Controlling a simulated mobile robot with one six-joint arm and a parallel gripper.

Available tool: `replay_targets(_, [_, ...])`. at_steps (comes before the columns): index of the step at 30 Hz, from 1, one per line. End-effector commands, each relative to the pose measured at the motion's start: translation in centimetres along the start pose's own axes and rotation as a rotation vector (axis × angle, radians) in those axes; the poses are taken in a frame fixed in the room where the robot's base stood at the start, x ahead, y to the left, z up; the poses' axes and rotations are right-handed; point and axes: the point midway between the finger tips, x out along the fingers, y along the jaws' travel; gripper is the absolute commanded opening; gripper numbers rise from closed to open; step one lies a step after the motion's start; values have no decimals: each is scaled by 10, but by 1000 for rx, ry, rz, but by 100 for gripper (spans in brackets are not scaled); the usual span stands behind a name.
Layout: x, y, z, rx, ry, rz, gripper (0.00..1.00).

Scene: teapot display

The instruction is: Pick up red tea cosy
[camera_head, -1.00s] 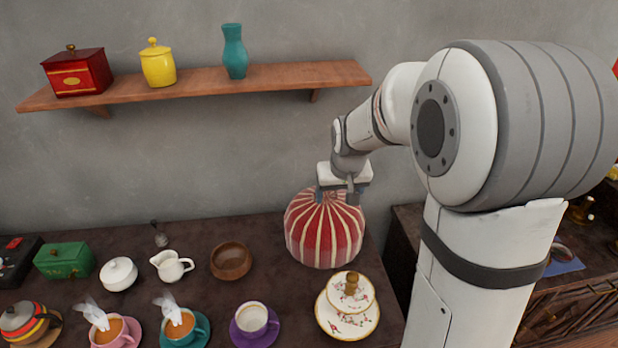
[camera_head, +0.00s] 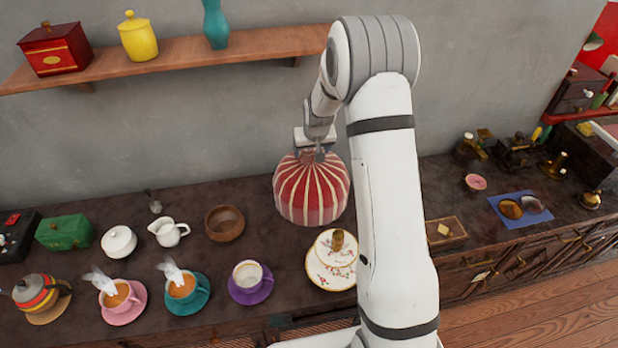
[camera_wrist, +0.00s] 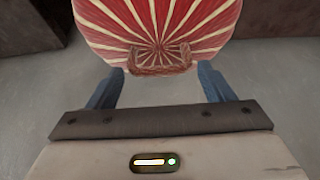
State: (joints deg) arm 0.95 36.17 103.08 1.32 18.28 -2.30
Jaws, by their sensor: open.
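The red tea cosy (camera_head: 311,192) is a dome with cream stripes and stands on the dark counter (camera_head: 190,248), near the wall. My gripper (camera_head: 312,156) is directly above its top in the head view. In the wrist view, the striped cosy (camera_wrist: 160,22) fills the upper middle, with its gathered reddish top tuft between the fingertips. My gripper (camera_wrist: 160,70) is open, with one blue finger on each side of that tuft. I cannot tell whether the fingers touch the cosy. Its lower part is out of the wrist view.
A floral tiered stand (camera_head: 318,277) is just in front of the cosy, and a wooden bowl (camera_head: 225,222) is to its left. A purple cup (camera_head: 248,275) stands nearby. The shelf (camera_head: 180,62) is above on the wall. A wooden tray (camera_head: 440,233) lies right of my arm.

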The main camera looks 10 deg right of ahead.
Motion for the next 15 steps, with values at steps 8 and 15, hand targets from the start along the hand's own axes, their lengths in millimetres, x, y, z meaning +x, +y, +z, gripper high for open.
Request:
replay_targets(8, [24, 0, -1, 1, 1, 0, 74])
replay_targets(15, [25, 1, 0, 1, 1, 0, 74])
